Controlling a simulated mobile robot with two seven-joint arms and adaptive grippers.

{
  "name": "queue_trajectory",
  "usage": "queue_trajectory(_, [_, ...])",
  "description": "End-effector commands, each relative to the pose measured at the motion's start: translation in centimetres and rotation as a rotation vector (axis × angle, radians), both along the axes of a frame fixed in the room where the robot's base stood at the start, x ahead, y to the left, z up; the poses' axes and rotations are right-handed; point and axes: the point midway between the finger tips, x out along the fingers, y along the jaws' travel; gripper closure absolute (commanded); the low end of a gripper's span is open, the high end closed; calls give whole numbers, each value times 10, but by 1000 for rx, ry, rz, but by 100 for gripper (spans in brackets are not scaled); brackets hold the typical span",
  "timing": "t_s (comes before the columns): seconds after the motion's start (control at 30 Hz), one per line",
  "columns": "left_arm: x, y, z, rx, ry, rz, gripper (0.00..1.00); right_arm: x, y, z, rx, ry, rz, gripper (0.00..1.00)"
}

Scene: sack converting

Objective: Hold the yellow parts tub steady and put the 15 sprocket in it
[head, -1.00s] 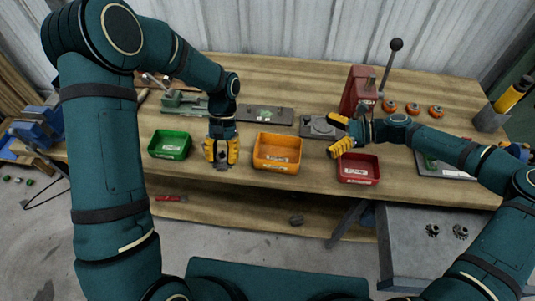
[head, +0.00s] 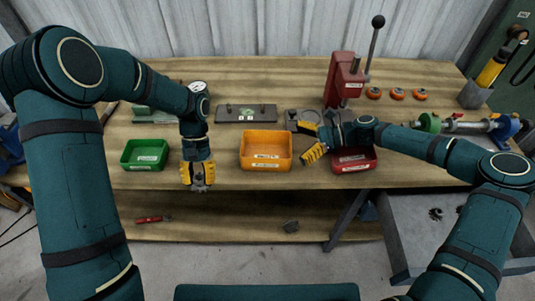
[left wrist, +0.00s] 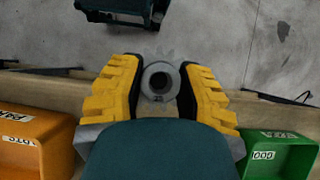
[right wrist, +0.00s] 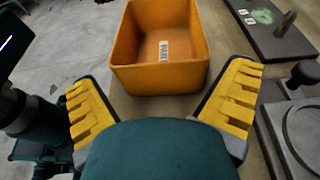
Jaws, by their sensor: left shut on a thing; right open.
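The yellow parts tub (head: 265,163), orange-yellow with a white label, sits upright on the bench near its front edge. It looks empty in the right wrist view (right wrist: 160,80). My left gripper (head: 198,184) is left of the tub by the front edge, pointing down.
A green bin (head: 145,155) stands left of my left gripper. A red bin (head: 353,163) is partly behind my right arm. A red press (head: 345,80), a dark plate (head: 246,113) and several orange-rimmed discs lie further back. Bare bench separates the green and yellow tubs.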

Motion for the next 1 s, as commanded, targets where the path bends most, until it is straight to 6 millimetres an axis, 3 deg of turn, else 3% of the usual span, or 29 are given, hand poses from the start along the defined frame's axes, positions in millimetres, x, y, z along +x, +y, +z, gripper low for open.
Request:
queue_trajectory(0.03, [0,0,-3,0,0,0,100,-2,0,-14,-10,12,-5,0])
queue_trajectory(0.43, [0,0,-23,0,0,0,100,-3,51,-31,-7,13,-2,0])
queue_trajectory(0.6, [0,0,-19,0,0,0,100,-3,70,-32,-8,10,-1,0])
queue_trajectory(1.0, [0,0,-19,0,0,0,100,-2,88,-36,-7,7,-3,0])
